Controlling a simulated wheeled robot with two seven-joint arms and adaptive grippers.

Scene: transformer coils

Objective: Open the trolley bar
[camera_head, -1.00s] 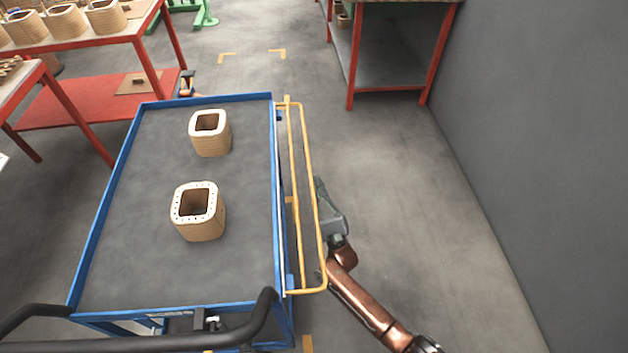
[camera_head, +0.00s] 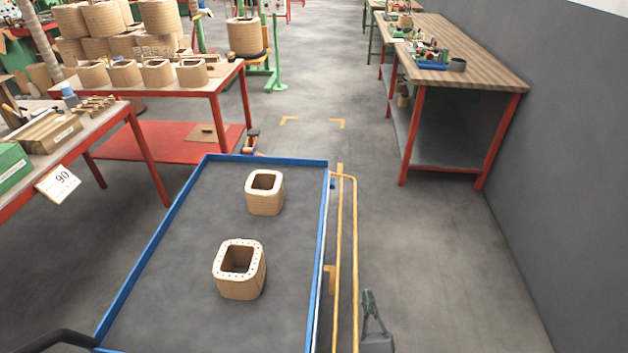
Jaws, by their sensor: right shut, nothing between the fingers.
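The trolley (camera_head: 180,262) has a grey deck with a blue rim and carries two tan coils, a far one (camera_head: 264,193) and a near one (camera_head: 240,271). The yellow trolley bar (camera_head: 355,240) runs along the trolley's right side, standing out from the rim. My right gripper (camera_head: 369,306) is at the bottom, just right of the bar's near part. It is shut and holds nothing. I cannot tell whether it touches the bar. The near end of the bar is cut off by the picture's edge.
A wooden-topped bench with red legs (camera_head: 407,148) stands at the back right, beside the grey wall (camera_head: 560,150). Red-framed tables (camera_head: 170,140) with coils and parts stand on the left. Floor right of the trolley is clear.

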